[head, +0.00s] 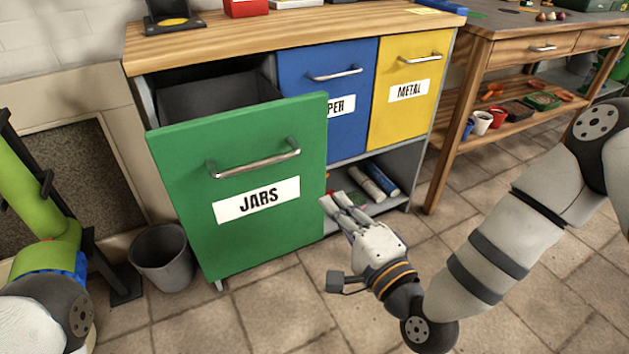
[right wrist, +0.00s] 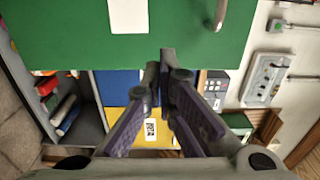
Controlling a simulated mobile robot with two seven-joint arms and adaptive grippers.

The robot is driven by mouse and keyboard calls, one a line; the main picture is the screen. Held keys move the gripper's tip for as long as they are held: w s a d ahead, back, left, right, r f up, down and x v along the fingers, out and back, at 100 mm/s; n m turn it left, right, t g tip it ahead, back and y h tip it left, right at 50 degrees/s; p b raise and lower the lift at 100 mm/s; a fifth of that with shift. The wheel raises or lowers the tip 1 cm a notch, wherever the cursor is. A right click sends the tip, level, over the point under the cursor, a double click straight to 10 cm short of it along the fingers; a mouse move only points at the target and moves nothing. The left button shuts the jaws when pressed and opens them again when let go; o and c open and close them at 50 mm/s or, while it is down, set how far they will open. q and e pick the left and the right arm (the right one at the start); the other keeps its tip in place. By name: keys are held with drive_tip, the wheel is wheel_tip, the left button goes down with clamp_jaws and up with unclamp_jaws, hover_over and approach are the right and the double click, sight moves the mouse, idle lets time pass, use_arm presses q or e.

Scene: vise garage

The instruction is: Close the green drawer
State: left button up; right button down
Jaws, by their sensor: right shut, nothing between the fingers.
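The green drawer (head: 245,190) labelled JARS is pulled out of the cabinet, and its grey inside shows behind the front. Its metal handle (head: 253,160) is on the upper part of the front. My right gripper (head: 334,204) is shut and empty, just to the right of the green front's lower right edge. In the right wrist view the green front (right wrist: 190,45) fills the top, with the fingertips (right wrist: 165,65) close to its edge; I cannot tell whether they touch. My left gripper is not seen.
The blue drawer (head: 325,90) and yellow drawer (head: 408,92) are shut. A lower shelf holds rolled items (head: 376,180). A grey bin (head: 163,258) stands left of the green drawer. A workbench (head: 490,60) is at the right. The tiled floor (head: 280,310) in front is clear.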

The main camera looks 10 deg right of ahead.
sight(305, 167)
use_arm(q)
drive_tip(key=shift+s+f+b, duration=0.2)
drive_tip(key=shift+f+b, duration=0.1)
use_arm(e)
drive_tip(key=x, duration=0.9)
drive_tip(key=shift+w, duration=0.15)
drive_tip(key=shift+a+f, duration=0.1)
